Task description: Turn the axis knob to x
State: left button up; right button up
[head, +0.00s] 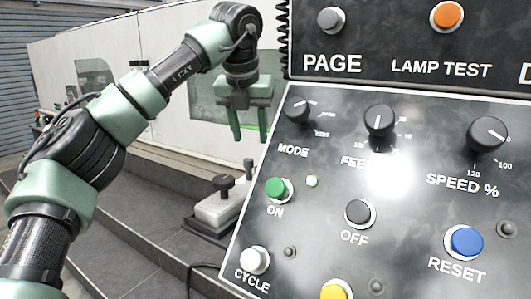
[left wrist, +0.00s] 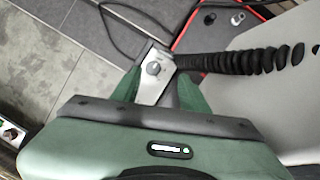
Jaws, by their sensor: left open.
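No knob labelled axis can be read in either view. A pale box (head: 215,213) with black knobs (head: 223,184) on top sits low beside the panel in the head view; its markings cannot be read. My left gripper (head: 249,136) hangs fingers down above and a little behind it in the picture, open and apart from the panel. In the left wrist view, the green fingers (left wrist: 158,88) are spread, with a grey plate bearing a round knob-like part (left wrist: 153,68) showing between them. Nothing is visibly held. My right gripper is out of view.
A dark control panel fills the right, with a MODE knob (head: 297,109), a feed knob (head: 379,121), a SPEED % knob (head: 486,134) and several buttons. A ribbed black cable (left wrist: 240,60) runs beside the fingers. Dark steps (head: 130,225) lie at lower left.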

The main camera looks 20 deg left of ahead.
aim_at(248, 159)
pick_arm(q)
jog(key=f, duration=0.1)
jog(key=a+f+p, duration=0.1)
jog(key=f, duration=0.2)
jog(key=shift+w+a+f, duration=0.1)
jog(key=shift+a+f, duration=0.1)
jog(key=shift+a, duration=0.2)
jog(key=shift+w+d+f+p, duration=0.15)
jog(key=shift+w+f+p, duration=0.25)
jog(key=shift+w+f, duration=0.4)
jog(key=shift+f, duration=0.3)
jog(key=shift+s, duration=0.15)
grip_shut()
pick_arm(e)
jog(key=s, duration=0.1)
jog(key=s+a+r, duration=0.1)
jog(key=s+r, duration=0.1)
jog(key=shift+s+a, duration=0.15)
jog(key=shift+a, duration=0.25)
